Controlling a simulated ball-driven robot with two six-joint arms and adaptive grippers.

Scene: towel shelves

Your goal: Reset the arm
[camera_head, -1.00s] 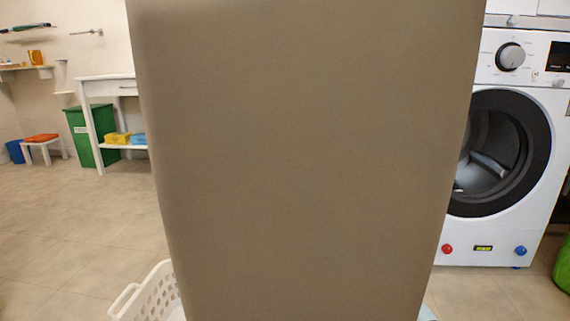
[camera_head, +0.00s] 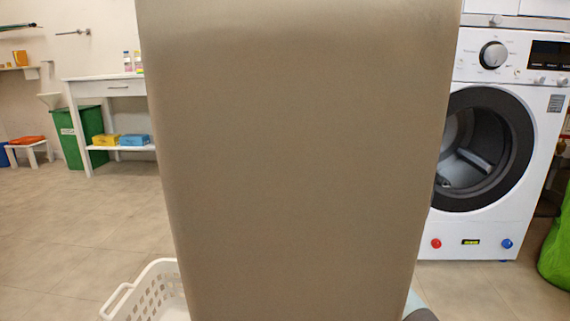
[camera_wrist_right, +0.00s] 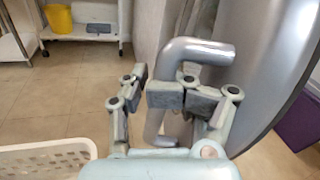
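In the head view a large plain brown slab-like shape (camera_head: 300,160) fills the middle and hides what is behind it; I cannot tell what it is. Neither gripper shows there. In the right wrist view my right gripper (camera_wrist_right: 172,95) has its two fingers apart. The left gripper is not in view.
A white washing machine (camera_head: 472,225) with its round door opening stands at the right. A white laundry basket (camera_head: 145,292) is at the lower left, also in the right wrist view (camera_wrist_right: 45,160). A white table (camera_head: 110,88) and green bin (camera_head: 85,135) stand behind.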

